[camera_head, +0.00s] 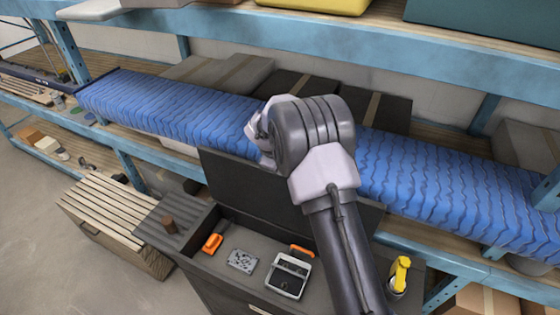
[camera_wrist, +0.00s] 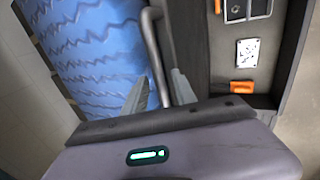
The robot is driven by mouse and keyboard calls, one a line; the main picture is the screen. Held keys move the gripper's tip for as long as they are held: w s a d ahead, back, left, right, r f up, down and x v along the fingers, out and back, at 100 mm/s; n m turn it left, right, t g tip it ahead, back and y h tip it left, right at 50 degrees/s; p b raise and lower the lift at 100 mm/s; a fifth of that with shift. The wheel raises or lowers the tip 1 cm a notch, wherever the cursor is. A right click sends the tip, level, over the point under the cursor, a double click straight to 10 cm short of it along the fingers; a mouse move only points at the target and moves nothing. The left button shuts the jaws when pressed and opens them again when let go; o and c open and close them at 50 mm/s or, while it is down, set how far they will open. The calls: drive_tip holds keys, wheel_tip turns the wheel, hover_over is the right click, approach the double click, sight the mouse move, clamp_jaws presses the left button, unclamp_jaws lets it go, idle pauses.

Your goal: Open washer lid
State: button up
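The washer is a dark grey open-topped chest (camera_head: 206,259). Its dark lid (camera_head: 236,183) stands raised, roughly upright, along the back edge. It shows in the wrist view as a dark panel (camera_wrist: 190,40) edge-on. A grey bar-like handle (camera_wrist: 152,45) runs along the lid's outer side. My gripper (camera_wrist: 158,85) has its two pale fingers apart, with the bar between them. Blue shows between the left finger and the bar, so the gripper looks open. In the head view my wrist and arm hide the fingers and part of the lid.
Inside the washer lie an orange item (camera_head: 212,243), a grey plate (camera_head: 242,260) and a white-framed basket (camera_head: 289,277). A blue wavy-patterned roll (camera_head: 170,105) lies on the shelf close behind the lid. A slatted wooden crate (camera_head: 105,210) stands left. A yellow item (camera_head: 400,270) is at right.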

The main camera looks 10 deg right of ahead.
drive_tip(key=b+v, duration=0.2)
drive_tip(key=v, duration=1.5)
drive_tip(key=shift+s+r, duration=0.1)
drive_tip(key=s+a+f+m+t+y+b, duration=0.1)
drive_tip(key=s+f+m+b, duration=0.6)
drive_tip(key=s+f+b, duration=0.8)
drive_tip(key=s+a+f+m+y+b, duration=0.1)
drive_tip(key=s+f+m+y+b, duration=0.3)
drive_tip(key=s+f+b, duration=1.2)
drive_tip(key=s+m+b, duration=0.3)
drive_tip(key=s+b, duration=0.1)
drive_tip(key=b, duration=0.2)
drive_tip(key=shift+a+m+t+b, duration=0.2)
drive_tip(key=shift+m+t+b, duration=0.1)
drive_tip(key=shift+m+t, duration=0.1)
